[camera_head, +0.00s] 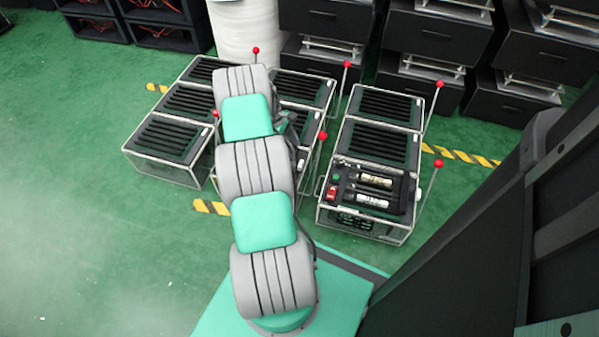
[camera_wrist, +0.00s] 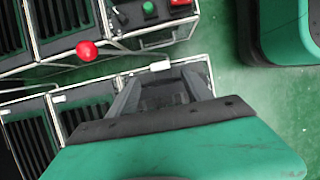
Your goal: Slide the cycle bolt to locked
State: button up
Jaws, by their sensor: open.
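I cannot tell for certain which part is the cycle bolt; no label is readable. The control panel (camera_head: 344,198) on the front right fixture has a cream cylinder (camera_head: 381,181) and a white cylinder (camera_head: 370,200) lying across it. My gripper (camera_wrist: 160,84) is open, with its dark fingers over the fixtures in the wrist view. A small white piece (camera_wrist: 160,66) shows just beyond the fingertips; I cannot tell whether they touch. In the head view my arm hides most of the gripper and the front of the middle fixture row.
Red-ball levers stand beside the fixtures, one red ball (camera_head: 438,83) at the right and another red ball (camera_wrist: 87,51) close to my gripper in the wrist view. A red switch (camera_wrist: 180,2) and a green button (camera_wrist: 149,8) are above. Green floor (camera_head: 90,240) is clear at left.

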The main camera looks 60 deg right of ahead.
aim_at(301, 163)
jog(key=b+x, duration=0.2)
jog(key=x, duration=0.5)
jog(key=shift+s+f+b, duration=0.15)
jog(key=shift+f+b, duration=0.15)
grip_shut()
jog(key=shift+r, duration=0.1)
dwell(0.9)
